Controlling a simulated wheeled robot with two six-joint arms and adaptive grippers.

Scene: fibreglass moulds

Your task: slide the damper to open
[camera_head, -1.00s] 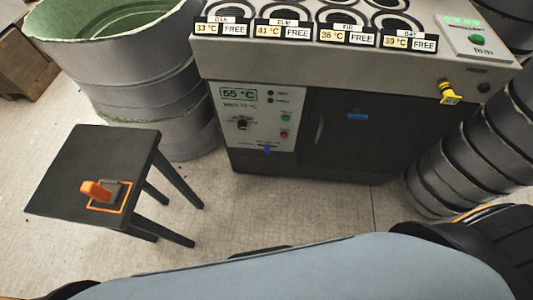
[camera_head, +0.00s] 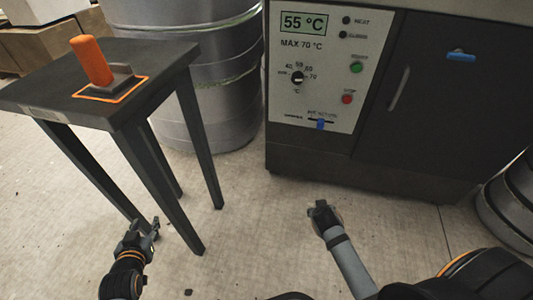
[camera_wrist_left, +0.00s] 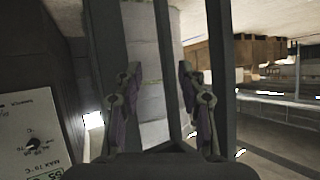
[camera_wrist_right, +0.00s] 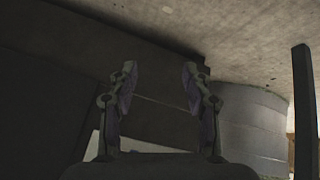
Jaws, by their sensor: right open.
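The oven cabinet's white control panel (camera_head: 327,60) shows in the head view. Near its bottom edge is a short slot with a small blue slider tab (camera_head: 320,124), seemingly the damper; its label is too small to read. My right gripper (camera_head: 322,210) is low over the floor in front of the cabinet, below the tab and apart from it. Its fingers stand apart and empty in the right wrist view (camera_wrist_right: 160,80). My left gripper (camera_head: 148,230) is beside the stool's legs, with its fingers spread and empty in the left wrist view (camera_wrist_left: 158,85).
A dark stool (camera_head: 140,62) at left carries an orange-handled tool (camera_head: 92,60). A grey ribbed mould (camera_head: 205,100) stands behind it. The dark cabinet door (camera_head: 430,110) has a grey handle and a blue piece. Black-banded moulds (camera_head: 510,205) stand at right. Floor before the panel is clear.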

